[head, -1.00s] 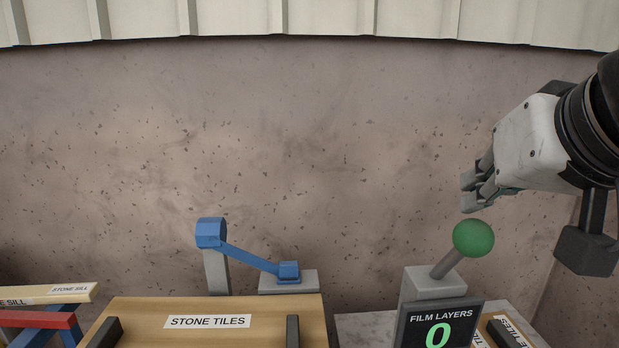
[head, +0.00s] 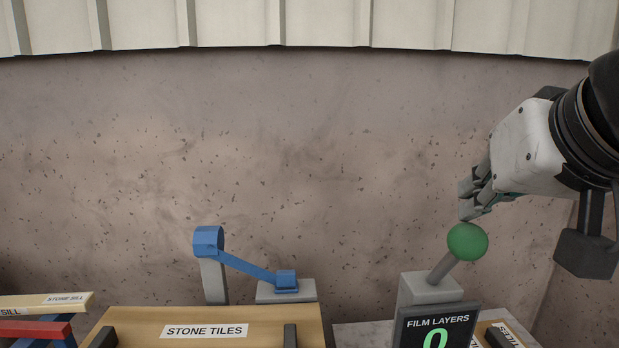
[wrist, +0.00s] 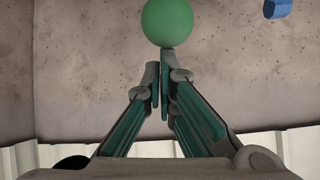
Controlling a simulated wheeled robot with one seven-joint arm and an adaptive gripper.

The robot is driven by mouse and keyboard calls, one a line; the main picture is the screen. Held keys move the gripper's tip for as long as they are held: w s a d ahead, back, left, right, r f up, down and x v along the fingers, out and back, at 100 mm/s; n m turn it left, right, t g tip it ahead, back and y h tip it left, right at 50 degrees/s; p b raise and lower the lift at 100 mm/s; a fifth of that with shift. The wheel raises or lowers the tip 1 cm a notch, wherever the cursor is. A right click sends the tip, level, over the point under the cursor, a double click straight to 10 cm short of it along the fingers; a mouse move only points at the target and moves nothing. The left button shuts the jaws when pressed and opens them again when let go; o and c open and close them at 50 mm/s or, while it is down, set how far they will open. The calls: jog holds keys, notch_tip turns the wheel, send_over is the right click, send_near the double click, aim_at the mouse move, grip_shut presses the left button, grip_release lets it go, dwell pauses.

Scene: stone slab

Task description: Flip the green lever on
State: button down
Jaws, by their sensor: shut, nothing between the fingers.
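The green lever is a green ball (head: 467,242) on a grey rod that leans to the right, rising from a grey block (head: 430,289). My gripper (head: 466,203) is shut and empty. In the head view its fingertips are just above the ball, close to its upper edge. In the wrist view the ball (wrist: 167,22) lies straight beyond the tips of my gripper (wrist: 163,72). I cannot tell whether the fingertips touch the ball. The rod is hidden in the wrist view.
A display (head: 436,328) reading "FILM LAYERS 0" stands in front of the lever's block. A blue crank (head: 245,265) is left of it, behind a wooden box (head: 255,321) labelled "STONE TILES". Stone sills (head: 45,303) lie at far left.

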jog(key=s+r+p, duration=0.1)
jog(key=s+r, duration=0.4)
jog(key=r, duration=0.2)
jog(key=shift+s+r, duration=0.3)
jog(key=shift+s, duration=0.1)
